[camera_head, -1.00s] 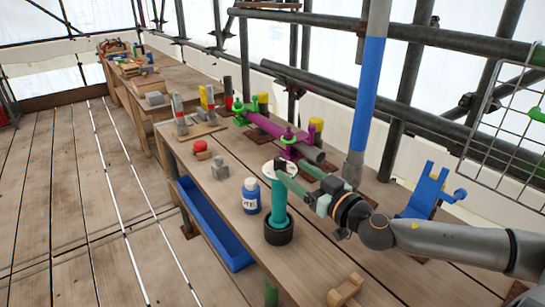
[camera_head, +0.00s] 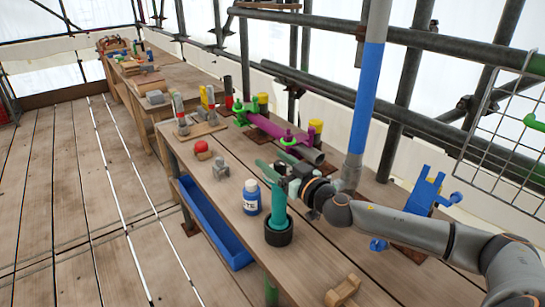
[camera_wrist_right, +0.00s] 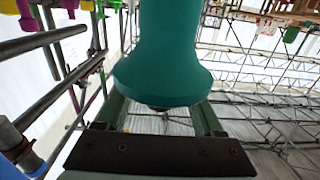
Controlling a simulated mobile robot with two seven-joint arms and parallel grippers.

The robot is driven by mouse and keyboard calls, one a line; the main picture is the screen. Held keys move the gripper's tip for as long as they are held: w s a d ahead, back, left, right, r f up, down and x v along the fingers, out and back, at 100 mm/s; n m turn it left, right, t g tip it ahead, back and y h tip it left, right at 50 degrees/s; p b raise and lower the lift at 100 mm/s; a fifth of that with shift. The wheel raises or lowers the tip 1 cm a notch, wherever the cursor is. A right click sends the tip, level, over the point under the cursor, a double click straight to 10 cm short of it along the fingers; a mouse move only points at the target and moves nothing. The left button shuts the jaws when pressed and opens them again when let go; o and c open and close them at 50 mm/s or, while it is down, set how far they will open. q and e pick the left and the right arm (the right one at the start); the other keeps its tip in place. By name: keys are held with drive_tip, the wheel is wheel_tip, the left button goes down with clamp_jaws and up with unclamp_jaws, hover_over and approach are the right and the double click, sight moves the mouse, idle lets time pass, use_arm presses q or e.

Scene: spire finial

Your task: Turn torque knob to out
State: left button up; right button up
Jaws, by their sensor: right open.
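A teal tool (camera_head: 278,206) stands upright in a black ring-shaped holder (camera_head: 279,232) on the near bench. I cannot make out a separate torque knob or any marking on it. My right gripper (camera_head: 270,170) is at the upper end of the teal tool, with its green fingers pointing left and apart. In the right wrist view the flared end of the teal tool (camera_wrist_right: 165,75) fills the space before the open fingers (camera_wrist_right: 163,122). Whether the fingers touch it cannot be told. My left gripper is not in view.
A blue-and-white bottle (camera_head: 252,197) stands just left of the holder. A grey metal block (camera_head: 221,168) and a red knob (camera_head: 201,147) are farther back. A blue stand (camera_head: 427,190) is to the right; a wooden block (camera_head: 343,291) lies in front. A blue-banded pole (camera_head: 367,100) rises behind my arm.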

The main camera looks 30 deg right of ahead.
drive_tip(key=shift+w+a, duration=0.1)
drive_tip(key=shift+w, duration=0.3)
clamp_jaws()
idle(0.4)
